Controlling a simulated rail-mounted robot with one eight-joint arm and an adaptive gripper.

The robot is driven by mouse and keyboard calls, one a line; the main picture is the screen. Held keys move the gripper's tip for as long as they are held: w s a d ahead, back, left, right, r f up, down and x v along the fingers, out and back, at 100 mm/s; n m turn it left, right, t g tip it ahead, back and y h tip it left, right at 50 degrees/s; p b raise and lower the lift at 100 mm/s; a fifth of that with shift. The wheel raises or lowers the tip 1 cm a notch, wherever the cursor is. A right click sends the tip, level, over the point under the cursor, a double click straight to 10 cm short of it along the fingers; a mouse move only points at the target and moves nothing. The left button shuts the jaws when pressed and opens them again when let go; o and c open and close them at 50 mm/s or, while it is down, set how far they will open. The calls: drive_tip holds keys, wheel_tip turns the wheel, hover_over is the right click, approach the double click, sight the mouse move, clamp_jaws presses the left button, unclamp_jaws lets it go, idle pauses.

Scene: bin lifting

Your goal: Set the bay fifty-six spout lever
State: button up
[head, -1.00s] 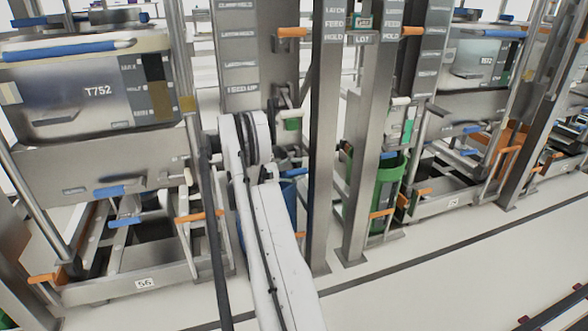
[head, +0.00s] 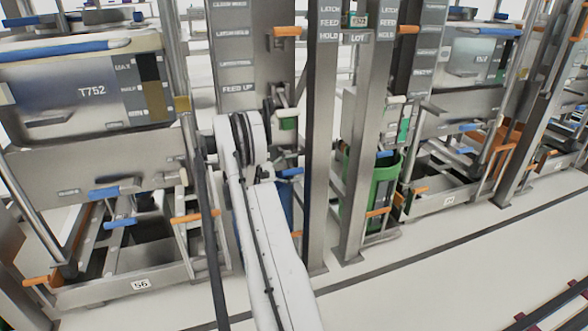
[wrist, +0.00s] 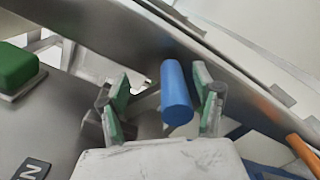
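The bay marked 56 (head: 140,285) is at the left of the head view, under a steel hopper lettered T752 (head: 92,92). In the wrist view, a blue lever grip (wrist: 177,92) lies between the fingers of my gripper (wrist: 160,105), nearer the right finger. The fingers are apart, with green pads, and I see no clear contact. A blue lever end (head: 290,172) shows just right of my arm in the head view; I cannot tell whether it is the same one. My gripper is hidden behind my arm there.
A green block (wrist: 18,70) sits on a steel panel at the wrist view's left. An orange lever (wrist: 303,153) is at its right. In the head view, steel posts (head: 321,150) stand right of my arm, with a green bin (head: 382,185) behind.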

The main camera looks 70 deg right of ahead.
drive_tip(key=shift+w+a+f, duration=0.1)
drive_tip(key=shift+w, duration=0.1)
drive_tip(key=v, duration=1.1)
drive_tip(key=shift+w+a, duration=0.25)
drive_tip(key=shift+r, duration=0.25)
